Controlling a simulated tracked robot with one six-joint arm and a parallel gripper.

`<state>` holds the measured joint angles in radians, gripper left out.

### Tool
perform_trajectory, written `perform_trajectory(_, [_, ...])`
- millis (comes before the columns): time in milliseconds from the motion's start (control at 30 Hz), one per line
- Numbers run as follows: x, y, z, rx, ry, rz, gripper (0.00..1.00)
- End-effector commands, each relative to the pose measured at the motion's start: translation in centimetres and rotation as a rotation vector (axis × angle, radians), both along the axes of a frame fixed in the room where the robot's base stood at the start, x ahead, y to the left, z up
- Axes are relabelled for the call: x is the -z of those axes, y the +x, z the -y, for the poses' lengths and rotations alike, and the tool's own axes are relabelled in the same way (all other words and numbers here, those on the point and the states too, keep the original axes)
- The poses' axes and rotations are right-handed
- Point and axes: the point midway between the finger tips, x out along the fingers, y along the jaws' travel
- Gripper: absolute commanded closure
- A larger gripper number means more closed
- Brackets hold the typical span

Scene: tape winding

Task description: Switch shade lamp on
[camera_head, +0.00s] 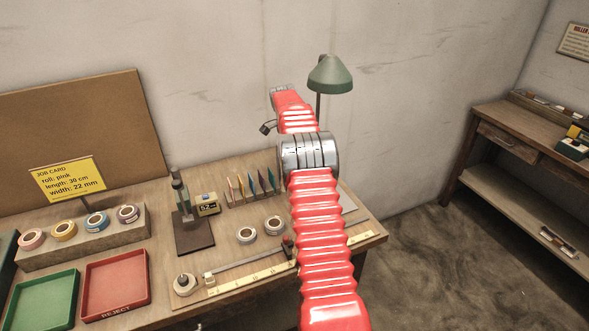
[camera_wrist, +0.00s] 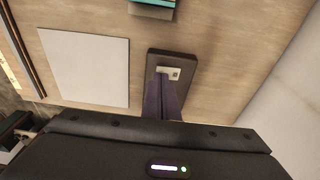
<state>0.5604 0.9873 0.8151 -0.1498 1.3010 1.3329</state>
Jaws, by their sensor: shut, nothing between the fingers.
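The green shade lamp (camera_head: 330,75) stands at the back right of the workbench, on a thin stem. I see no glow from its shade. In the wrist view, a dark rectangular base (camera_wrist: 184,62) lies on the wooden bench top with a pale switch plate (camera_wrist: 175,72) on it. My gripper (camera_wrist: 161,77) is shut and empty, its dark fingertips over the left part of the switch plate. I cannot tell whether they touch it. In the head view my red arm hides the gripper and the lamp's foot.
A white square sheet (camera_wrist: 86,66) lies left of the base in the wrist view. In the head view, tape rolls (camera_head: 246,235), a ruler strip (camera_head: 240,283), a small display device (camera_head: 207,203) and a red reject tray (camera_head: 115,284) occupy the bench. A bare wall stands behind.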

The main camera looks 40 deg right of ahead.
Motion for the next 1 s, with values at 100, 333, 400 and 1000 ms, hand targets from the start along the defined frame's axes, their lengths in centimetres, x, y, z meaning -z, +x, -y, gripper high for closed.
perform_trajectory(100, [0.15,0.0,0.0,0.0,0.0,0.0,1.0])
perform_trajectory(333, [0.39,0.0,0.01,0.0,0.0,0.0,1.0])
perform_trajectory(400, [0.47,-0.01,0.02,0.0,0.0,0.0,1.0])
perform_trajectory(1000, [0.82,0.0,0.03,0.0,0.0,0.0,1.0])
